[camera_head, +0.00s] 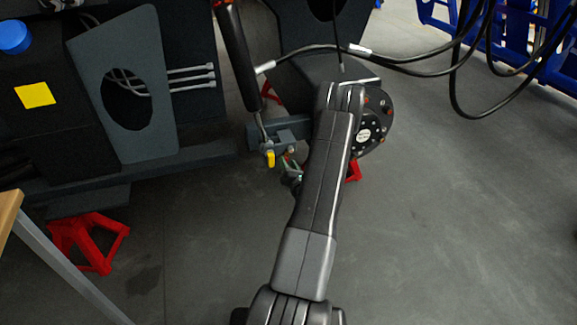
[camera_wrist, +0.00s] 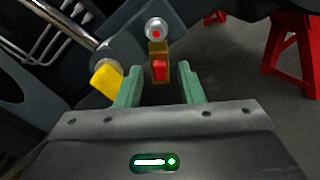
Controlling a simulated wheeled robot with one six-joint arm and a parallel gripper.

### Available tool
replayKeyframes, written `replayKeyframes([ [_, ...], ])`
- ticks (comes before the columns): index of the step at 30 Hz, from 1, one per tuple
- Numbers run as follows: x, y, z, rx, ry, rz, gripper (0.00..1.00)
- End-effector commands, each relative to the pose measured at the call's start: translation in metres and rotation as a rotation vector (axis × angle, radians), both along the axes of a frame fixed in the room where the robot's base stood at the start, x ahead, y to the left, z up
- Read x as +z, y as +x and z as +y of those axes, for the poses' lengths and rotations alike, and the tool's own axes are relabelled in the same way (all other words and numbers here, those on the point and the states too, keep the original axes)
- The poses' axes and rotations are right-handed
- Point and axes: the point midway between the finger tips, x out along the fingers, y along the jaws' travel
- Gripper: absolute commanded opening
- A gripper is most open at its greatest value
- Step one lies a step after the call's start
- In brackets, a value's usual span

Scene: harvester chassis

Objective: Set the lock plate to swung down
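In the wrist view, a small amber plate with a red block on it (camera_wrist: 160,68) hangs below a round silver bolt head with a red centre (camera_wrist: 156,28). It looks like the lock plate, but I cannot be certain. My gripper (camera_wrist: 159,80) has its two green fingers apart, one on each side of this plate, with a gap on both sides. Whether the plate lies fully between the fingers in depth is unclear. In the head view my gripper (camera_head: 291,168) is partly hidden by my arm, beside the dark bracket (camera_head: 288,135). The plate cannot be made out there.
A yellow tab (camera_wrist: 106,80) sits left of the fingers; it also shows in the head view (camera_head: 270,158). A hydraulic cylinder (camera_head: 238,55) rises above the bracket. Red stands (camera_head: 90,240) support the chassis. Black cables (camera_head: 420,65) hang at upper right. The floor at right is clear.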

Motion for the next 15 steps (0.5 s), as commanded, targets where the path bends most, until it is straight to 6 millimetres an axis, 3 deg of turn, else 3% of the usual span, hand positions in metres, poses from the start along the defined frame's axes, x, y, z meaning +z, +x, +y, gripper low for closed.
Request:
replayKeyframes([
  [10, 0.0005, 0.0045, 0.0017, 0.001, 0.0, -0.001, 0.35],
  [15, 0.0004, 0.0043, 0.0016, 0.001, 0.0, -0.001, 0.03],
])
